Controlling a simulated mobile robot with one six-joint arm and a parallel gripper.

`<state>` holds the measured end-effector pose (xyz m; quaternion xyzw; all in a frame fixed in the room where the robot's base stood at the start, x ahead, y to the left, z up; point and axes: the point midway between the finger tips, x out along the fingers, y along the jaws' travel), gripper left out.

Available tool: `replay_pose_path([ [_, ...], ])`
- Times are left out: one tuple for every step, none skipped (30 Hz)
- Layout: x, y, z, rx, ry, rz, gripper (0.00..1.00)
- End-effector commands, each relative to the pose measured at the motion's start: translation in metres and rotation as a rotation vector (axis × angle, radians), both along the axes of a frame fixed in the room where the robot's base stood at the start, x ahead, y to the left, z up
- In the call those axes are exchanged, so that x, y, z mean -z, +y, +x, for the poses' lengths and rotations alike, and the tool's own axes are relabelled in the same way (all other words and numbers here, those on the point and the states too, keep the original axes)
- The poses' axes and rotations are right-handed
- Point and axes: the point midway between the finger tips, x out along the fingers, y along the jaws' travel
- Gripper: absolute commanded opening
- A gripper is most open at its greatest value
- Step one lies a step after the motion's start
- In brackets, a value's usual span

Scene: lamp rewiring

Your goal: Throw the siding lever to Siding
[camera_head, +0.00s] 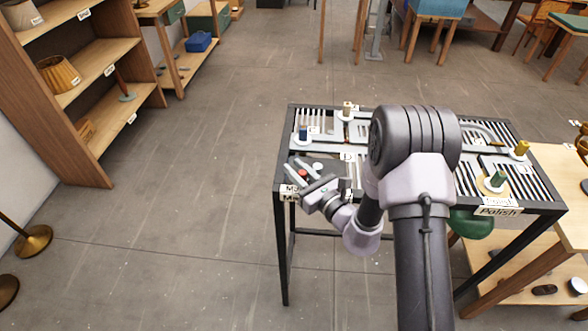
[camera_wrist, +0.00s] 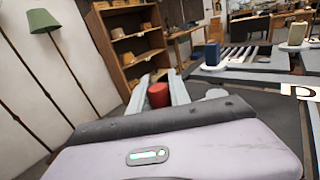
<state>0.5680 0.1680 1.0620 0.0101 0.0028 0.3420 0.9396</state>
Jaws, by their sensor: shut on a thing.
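A red knob (camera_head: 303,174), seemingly the top of a lever, stands at the near-left corner of the black-framed track table (camera_head: 284,236). My gripper (camera_head: 299,170) is around it, with a finger on each side, shut on it. In the wrist view the red knob (camera_wrist: 158,95) sits upright between the two pale fingers. The knob's base is hidden by my gripper. A white round knob (camera_head: 318,167) is just to its right. I cannot read which label marks Siding; the labels at this corner are partly covered.
On the table, a blue block (camera_head: 303,133), a cream block (camera_head: 347,109), a green block (camera_head: 497,180) and a yellow block (camera_head: 521,148) stand on pale round bases. A "Polish" label (camera_head: 498,211) is on the near edge. Wooden shelves (camera_head: 95,60) stand left across open floor.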

Motion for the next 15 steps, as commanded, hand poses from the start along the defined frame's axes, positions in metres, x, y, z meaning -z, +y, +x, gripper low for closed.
replay_pose_path([
  [-0.0003,-0.0015,0.0003,-0.001,-0.001,0.001,0.00],
  [-0.0005,-0.0014,0.0001,-0.002,0.000,0.000,0.00],
  [-0.0007,-0.0012,0.0001,-0.002,0.000,0.000,0.00],
  [-0.0007,-0.0011,0.0000,-0.002,0.000,0.000,0.00],
  [-0.0007,-0.0011,0.0000,-0.002,0.000,0.000,0.00],
  [-0.0007,-0.0011,0.0000,-0.002,0.000,0.000,0.00],
  [-0.0007,-0.0011,0.0000,-0.002,0.001,0.001,0.00],
  [-0.0006,-0.0011,0.0000,-0.001,0.001,0.001,0.00],
  [-0.0006,-0.0010,-0.0001,-0.001,0.001,0.000,0.31],
  [-0.0006,-0.0010,-0.0001,-0.001,0.001,0.000,0.37],
  [-0.0005,-0.0009,-0.0001,-0.002,0.001,0.000,0.43],
  [-0.0004,-0.0008,-0.0001,-0.002,0.001,-0.001,0.45],
  [-0.0004,-0.0008,-0.0001,-0.002,0.001,-0.001,0.45],
  [-0.0003,-0.0007,-0.0002,-0.002,0.001,-0.001,0.45],
  [-0.0003,-0.0006,-0.0003,-0.002,0.001,-0.001,0.45],
])
